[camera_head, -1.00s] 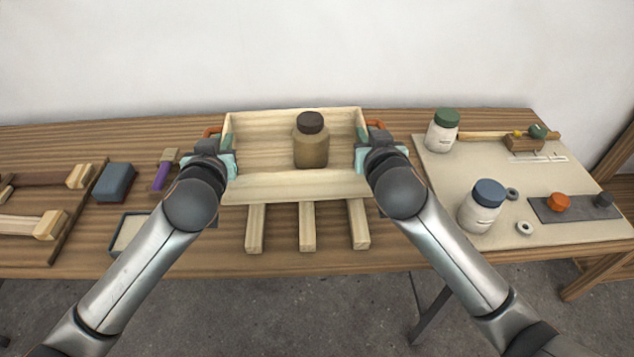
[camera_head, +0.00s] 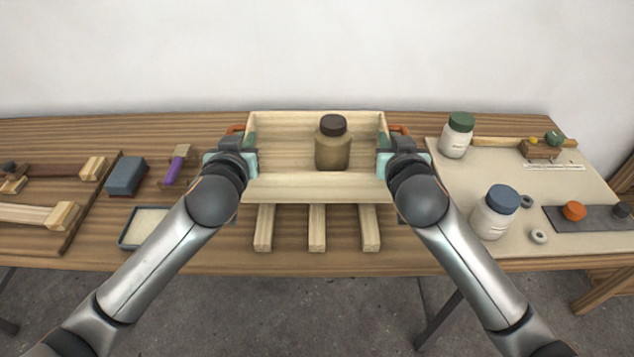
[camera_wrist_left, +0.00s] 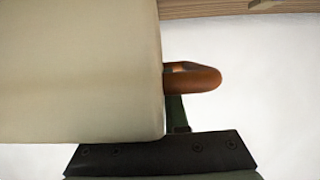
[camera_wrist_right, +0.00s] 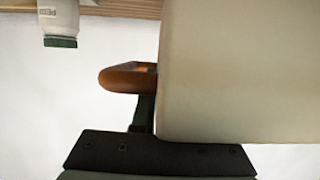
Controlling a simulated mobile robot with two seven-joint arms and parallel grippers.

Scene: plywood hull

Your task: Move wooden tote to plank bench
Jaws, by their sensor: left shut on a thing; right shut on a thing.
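The wooden tote (camera_head: 315,188) is a pale open box in the middle of the head view, with a brown jar with a dark lid (camera_head: 333,145) standing inside. It has an orange-brown handle at each end. My left gripper (camera_head: 243,152) is shut on the left handle (camera_wrist_left: 195,78). My right gripper (camera_head: 392,153) is shut on the right handle (camera_wrist_right: 128,78). The tote is level; three wooden battens (camera_head: 317,228) show below its front edge. Whether the tote touches them cannot be told. The fingertips are partly hidden in the wrist views.
The wooden bench (camera_head: 200,258) carries a blue-grey block (camera_head: 126,176), a purple-handled tool (camera_head: 176,166) and a shallow tray (camera_head: 148,222) on the left. On the right, a pale mat (camera_head: 450,220) holds a green-lidded jar (camera_head: 457,136), a blue-lidded jar (camera_head: 495,213) and small parts.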

